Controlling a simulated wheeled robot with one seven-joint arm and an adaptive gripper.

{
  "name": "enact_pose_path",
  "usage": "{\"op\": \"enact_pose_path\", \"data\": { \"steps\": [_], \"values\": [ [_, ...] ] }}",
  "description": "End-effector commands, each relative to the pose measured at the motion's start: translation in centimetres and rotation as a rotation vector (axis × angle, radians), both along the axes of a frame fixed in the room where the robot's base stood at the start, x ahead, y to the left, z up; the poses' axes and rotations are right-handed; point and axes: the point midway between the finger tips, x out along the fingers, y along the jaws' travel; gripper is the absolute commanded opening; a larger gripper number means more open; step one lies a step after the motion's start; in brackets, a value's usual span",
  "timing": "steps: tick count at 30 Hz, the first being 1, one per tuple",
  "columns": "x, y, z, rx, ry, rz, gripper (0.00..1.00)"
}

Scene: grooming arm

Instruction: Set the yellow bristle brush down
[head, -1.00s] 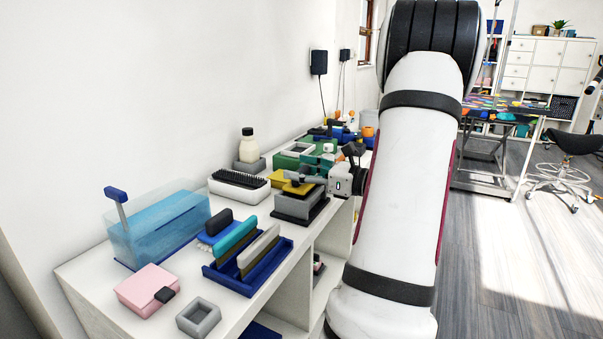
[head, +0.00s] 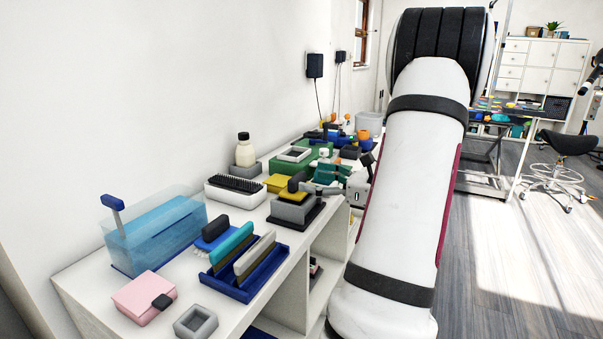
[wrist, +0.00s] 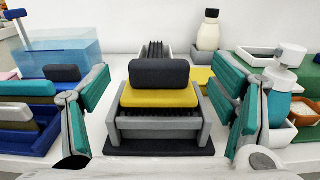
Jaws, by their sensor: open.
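The yellow bristle brush (wrist: 160,97) has a yellow body and a dark block handle. It sits level on top of a grey open-frame holder (wrist: 202,130) with a dark base, its dark bristles pointing down inside. In the head view the brush (head: 297,183) shows on its holder (head: 291,212) near the shelf's front edge. My gripper (wrist: 163,82) is open, with teal-padded fingers on either side of the brush and clear gaps to both. In the head view my gripper (head: 328,186) is just right of the brush, holding nothing.
A black-bristled brush in a white tray (head: 236,193), a cream bottle (head: 245,152) and a yellow block (head: 277,183) stand behind. A blue rack (head: 245,284) with brushes is nearer left. A teal pump bottle (wrist: 282,95) is close beyond the right finger.

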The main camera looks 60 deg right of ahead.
Motion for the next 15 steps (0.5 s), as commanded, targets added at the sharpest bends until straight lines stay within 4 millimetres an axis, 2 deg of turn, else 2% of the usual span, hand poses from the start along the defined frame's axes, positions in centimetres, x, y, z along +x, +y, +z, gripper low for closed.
{"op": "enact_pose_path", "data": {
  "steps": [1, 6, 10, 15],
  "values": [
    [-1.2, -0.1, 0.1, 0.002, 0.001, -0.003, 0.79],
    [-4.3, -0.4, 0.1, 0.001, 0.001, -0.002, 0.79],
    [-5.9, -0.5, 0.1, 0.0, 0.001, -0.001, 0.79],
    [-6.8, -0.5, 0.0, 0.0, 0.0, 0.0, 0.79]
  ]
}}
